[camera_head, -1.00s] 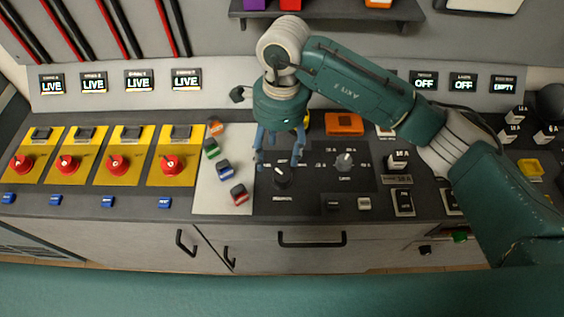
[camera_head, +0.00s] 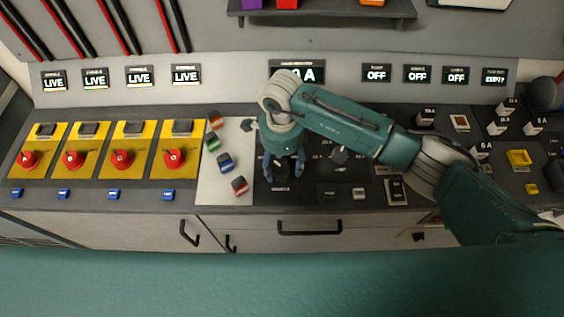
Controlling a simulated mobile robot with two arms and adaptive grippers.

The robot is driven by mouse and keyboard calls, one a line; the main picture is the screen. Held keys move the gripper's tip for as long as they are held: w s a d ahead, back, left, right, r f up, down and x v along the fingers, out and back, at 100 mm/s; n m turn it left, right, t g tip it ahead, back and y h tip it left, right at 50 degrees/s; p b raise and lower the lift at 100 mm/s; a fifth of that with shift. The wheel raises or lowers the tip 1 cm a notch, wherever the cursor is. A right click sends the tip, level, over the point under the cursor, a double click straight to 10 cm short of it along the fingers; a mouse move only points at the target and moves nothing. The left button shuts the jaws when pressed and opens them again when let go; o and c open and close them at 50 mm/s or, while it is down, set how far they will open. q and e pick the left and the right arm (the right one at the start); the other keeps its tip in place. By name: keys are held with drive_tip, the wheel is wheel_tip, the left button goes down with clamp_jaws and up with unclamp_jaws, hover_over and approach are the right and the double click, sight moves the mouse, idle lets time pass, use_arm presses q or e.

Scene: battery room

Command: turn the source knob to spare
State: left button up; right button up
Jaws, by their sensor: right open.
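A dark round knob (camera_head: 281,172) sits on the black panel, with a small label below it that is too blurred to read for certain. My right gripper (camera_head: 282,177) points down over this knob, its blue fingers open on either side of it. The gripper partly hides the knob, so I cannot tell whether the fingers touch it or where its pointer stands. A grey knob (camera_head: 340,155) marked like "LIMIT" is to the right, partly under my right arm. My left gripper is out of view.
Red rotary switches on yellow plates (camera_head: 173,158) stand at left. Several small coloured blocks (camera_head: 225,163) lie on a white strip beside the gripper. A display (camera_head: 297,73) reads "0 A". Cabinet handles (camera_head: 309,229) are below the counter edge.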

drive_tip(key=shift+c, duration=0.2)
drive_tip(key=c, duration=1.1)
drive_tip(key=shift+w+d, duration=0.1)
drive_tip(key=m+b, duration=0.3)
drive_tip(key=shift+f+m, duration=0.25)
drive_tip(key=shift+m, duration=0.05)
drive_tip(key=m+b, duration=0.3)
drive_tip(key=m, duration=0.1)
drive_tip(key=shift+b, duration=0.3)
drive_tip(key=m+b, duration=0.1)
drive_tip(key=m, duration=0.1)
drive_tip(key=m+b, duration=0.1)
drive_tip(key=m, duration=0.1)
drive_tip(key=m+b, duration=0.1)
drive_tip(key=shift+s+m+b, duration=0.25)
drive_tip(key=shift+m+b, duration=0.15)
drive_tip(key=shift+s+m+b, duration=0.2)
drive_tip(key=shift+m+b, duration=1.05)
drive_tip(key=shift+m, duration=0.95)
